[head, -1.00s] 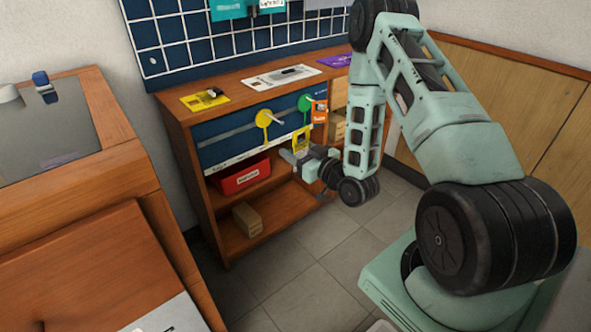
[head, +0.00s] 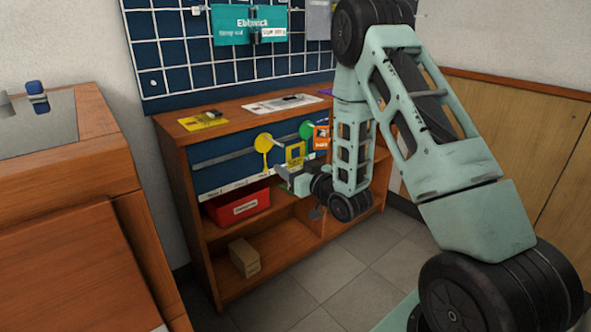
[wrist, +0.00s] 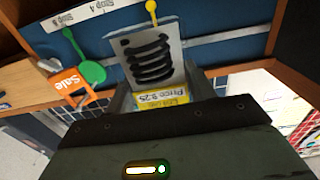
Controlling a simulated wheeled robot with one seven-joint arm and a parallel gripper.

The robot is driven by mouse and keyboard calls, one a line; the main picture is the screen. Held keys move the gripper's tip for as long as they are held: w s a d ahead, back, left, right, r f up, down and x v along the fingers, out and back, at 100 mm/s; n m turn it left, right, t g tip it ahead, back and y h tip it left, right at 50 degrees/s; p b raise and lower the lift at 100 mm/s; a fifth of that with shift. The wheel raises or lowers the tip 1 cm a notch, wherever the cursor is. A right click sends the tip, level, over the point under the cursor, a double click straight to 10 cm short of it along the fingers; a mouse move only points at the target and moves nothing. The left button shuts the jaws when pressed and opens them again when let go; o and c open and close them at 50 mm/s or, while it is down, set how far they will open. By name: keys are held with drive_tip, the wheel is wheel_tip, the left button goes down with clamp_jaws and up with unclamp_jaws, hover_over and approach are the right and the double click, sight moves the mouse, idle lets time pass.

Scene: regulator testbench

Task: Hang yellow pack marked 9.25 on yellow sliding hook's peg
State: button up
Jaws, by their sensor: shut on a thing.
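The yellow pack (head: 295,153) is upright in my gripper (head: 284,174), which is shut on its lower part. In the wrist view, the pack (wrist: 156,62) shows a dark coil on grey and a yellow label reading Price 9.25 between the fingers (wrist: 160,100). The yellow sliding hook (head: 263,142) sits on the rail to the left of the pack, its peg pointing outward. In the wrist view the yellow hook (wrist: 152,8) shows just beyond the pack's far edge. The pack appears apart from the peg; its hang hole is not clear.
A green hook (head: 307,128) with an orange Sale pack (head: 321,138) hangs close on the right. A red bin (head: 238,207) and a cardboard box (head: 244,257) stand on shelves below. A yellow card (head: 204,121) lies on the bench top.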

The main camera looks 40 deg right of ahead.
drive_tip(key=w+f, duration=0.1)
drive_tip(key=w, duration=0.7)
drive_tip(key=shift+a+f, duration=0.15)
idle(0.6)
idle(0.6)
drive_tip(key=o, duration=1.1)
drive_tip(key=shift+c, duration=0.2)
drive_tip(key=s+p, duration=0.3)
drive_tip(key=s, duration=1.4)
drive_tip(key=shift+s+d+p, duration=0.2)
drive_tip(key=shift+d+p, duration=0.1)
